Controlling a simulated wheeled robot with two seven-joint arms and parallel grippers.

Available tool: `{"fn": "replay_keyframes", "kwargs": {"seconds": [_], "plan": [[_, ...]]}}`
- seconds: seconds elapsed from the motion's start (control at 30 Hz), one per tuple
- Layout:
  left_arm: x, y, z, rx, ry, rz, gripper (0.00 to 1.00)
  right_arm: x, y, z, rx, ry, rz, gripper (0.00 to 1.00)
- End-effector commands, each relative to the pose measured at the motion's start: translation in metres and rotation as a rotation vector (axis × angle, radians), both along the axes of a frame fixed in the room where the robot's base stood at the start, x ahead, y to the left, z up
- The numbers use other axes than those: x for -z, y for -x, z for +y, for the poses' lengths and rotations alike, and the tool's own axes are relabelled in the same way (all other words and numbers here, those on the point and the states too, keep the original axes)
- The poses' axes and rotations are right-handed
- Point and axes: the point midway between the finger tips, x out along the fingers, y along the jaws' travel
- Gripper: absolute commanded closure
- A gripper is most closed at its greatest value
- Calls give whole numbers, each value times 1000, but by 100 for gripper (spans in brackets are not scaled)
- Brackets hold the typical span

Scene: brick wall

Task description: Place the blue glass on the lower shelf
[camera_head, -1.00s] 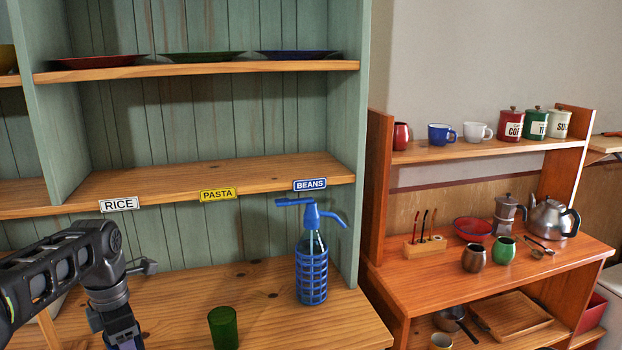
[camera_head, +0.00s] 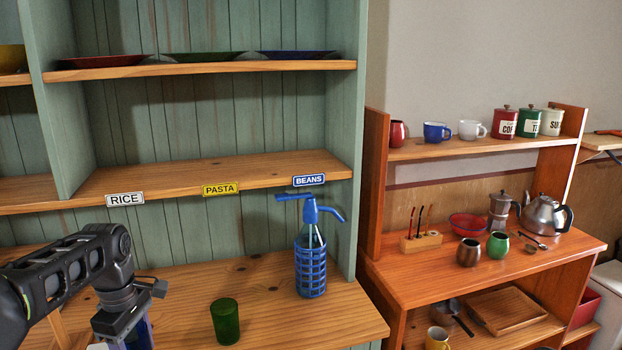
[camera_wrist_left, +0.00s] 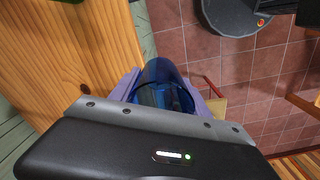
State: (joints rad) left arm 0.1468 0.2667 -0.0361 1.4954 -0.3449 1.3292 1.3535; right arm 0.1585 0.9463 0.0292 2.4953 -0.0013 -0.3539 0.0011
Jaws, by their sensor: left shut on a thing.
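The blue glass (camera_wrist_left: 160,82) is held between the fingers of my left gripper (camera_wrist_left: 166,98) in the left wrist view, beside the wooden counter's edge, above the tiled floor. In the head view my left gripper (camera_head: 125,340) is at the bottom left, largely cut off by the frame; a bit of blue (camera_head: 146,335) shows beside it. The green cabinet has a bare wooden shelf (camera_head: 150,180) with RICE, PASTA and BEANS labels. Below it is the wooden counter (camera_head: 270,322). My right gripper is out of view.
A green glass (camera_head: 226,320) and a blue caged siphon bottle (camera_head: 311,262) stand on the counter. Plates (camera_head: 205,56) lie on the upper shelf. An orange side unit (camera_head: 400,275) with cups and pots stands at the right. Counter space between the arm and green glass looks clear.

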Motion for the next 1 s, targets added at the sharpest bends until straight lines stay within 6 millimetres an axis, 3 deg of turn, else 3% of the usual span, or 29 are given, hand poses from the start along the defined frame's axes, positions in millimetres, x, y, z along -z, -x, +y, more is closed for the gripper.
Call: {"fn": "replay_keyframes", "kwargs": {"seconds": [0.3,0.5,0.73,1.0], "plan": [[46,-23,-61,922,3,2,93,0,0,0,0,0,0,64],[80,-27,-118,1359,3,1,93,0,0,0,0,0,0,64],[97,-22,-158,1453,0,-1,93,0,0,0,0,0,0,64],[96,-23,-164,1462,0,-2,93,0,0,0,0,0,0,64]]}}
